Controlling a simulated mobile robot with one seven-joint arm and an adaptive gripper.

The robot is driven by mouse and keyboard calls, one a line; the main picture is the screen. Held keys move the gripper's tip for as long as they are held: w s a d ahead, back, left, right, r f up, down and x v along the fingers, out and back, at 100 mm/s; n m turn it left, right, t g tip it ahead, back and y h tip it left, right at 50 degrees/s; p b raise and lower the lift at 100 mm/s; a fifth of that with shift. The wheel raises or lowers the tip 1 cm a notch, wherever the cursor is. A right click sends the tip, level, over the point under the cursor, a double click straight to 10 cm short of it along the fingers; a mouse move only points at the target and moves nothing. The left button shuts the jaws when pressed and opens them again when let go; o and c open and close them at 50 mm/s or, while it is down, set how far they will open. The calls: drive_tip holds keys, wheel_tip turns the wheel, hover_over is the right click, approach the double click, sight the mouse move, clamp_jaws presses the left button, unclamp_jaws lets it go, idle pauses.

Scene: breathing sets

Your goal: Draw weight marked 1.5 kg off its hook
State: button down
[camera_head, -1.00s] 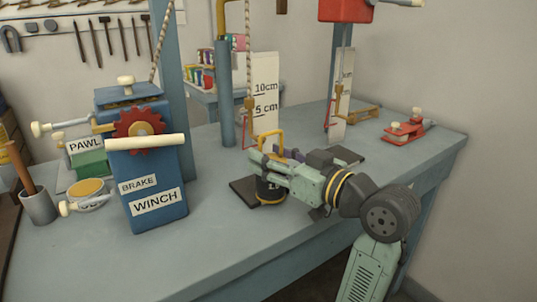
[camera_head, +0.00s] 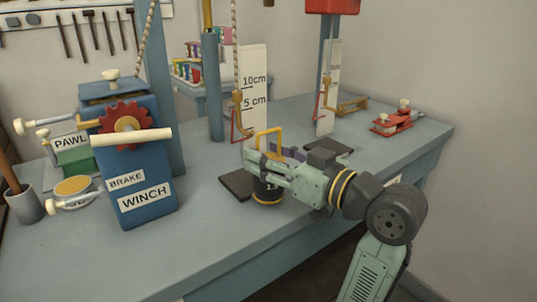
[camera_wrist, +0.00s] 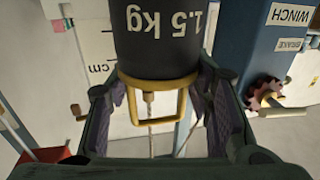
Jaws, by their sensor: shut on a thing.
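The black weight marked 1.5 kg (camera_head: 267,191), with a yellow loop handle (camera_head: 268,138), is between the fingers of my gripper (camera_head: 264,166) at the bench's front. The wrist view shows the weight (camera_wrist: 158,45) upside down, with purple-padded fingers of my gripper (camera_wrist: 160,85) shut on it from both sides. The brass hook (camera_head: 239,103) hangs on a rope left of and behind the handle, and looks apart from it. In the wrist view the hook (camera_wrist: 148,98) shows through the handle loop. I cannot tell whether the weight's base touches anything.
A dark mat (camera_head: 234,185) lies beside the weight. A white scale board (camera_head: 254,78) stands behind the hook. The blue winch (camera_head: 150,190) stands left, with a red toothed wheel (camera_head: 125,124). A red clamp (camera_head: 398,122) lies at the right. The bench front is clear.

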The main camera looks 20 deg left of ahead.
sight(279, 147)
drive_tip(key=shift+s+d+r+p, duration=0.4)
drive_tip(key=shift+d+r+p, duration=0.15)
drive_tip(key=shift+r, duration=0.2)
drive_tip(key=shift+s+d+r+p, duration=0.35)
drive_tip(key=shift+d+r+p, duration=0.15)
drive_tip(key=shift+r, duration=0.25)
drive_tip(key=shift+s+d+r, duration=0.15)
